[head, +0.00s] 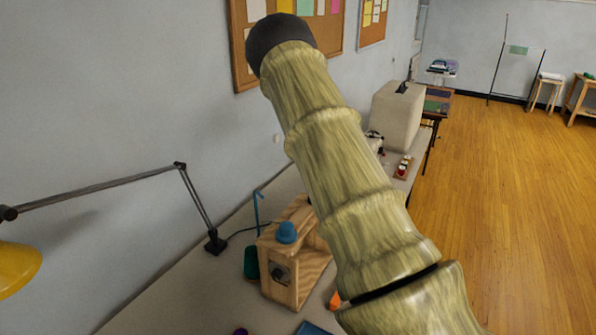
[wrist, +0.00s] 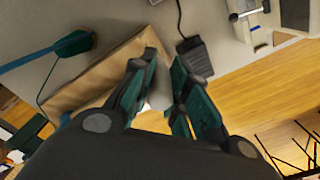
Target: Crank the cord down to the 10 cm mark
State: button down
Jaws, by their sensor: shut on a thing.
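A wooden box-like winder (head: 293,262) stands on the table in the head view, with a blue knob (head: 286,232) on top and a dark round part in a square plate on its front. Its wood also shows in the wrist view (wrist: 100,78). My gripper (wrist: 166,72) is shut on a small pale grey part between its fingers beside the wood, seemingly the crank handle, mostly hidden. A teal spool (head: 251,263) stands at the winder's left; a thin teal cord (wrist: 46,82) shows in the wrist view. In the head view my arm hides the gripper. No 10 cm mark is readable.
A small orange thing (head: 335,299) lies right of the winder. A beige case (head: 397,115) stands farther along the table. Open wooden floor (head: 490,190) lies to the right.

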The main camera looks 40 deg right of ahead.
jog(key=shift+d+r, duration=0.1)
jog(key=shift+d, duration=0.05)
jog(key=c, duration=1.3)
grip_release()
jog(key=shift+r, duration=0.2)
notch_tip(320, 180, up, 11)
jog(key=shift+r, duration=0.15)
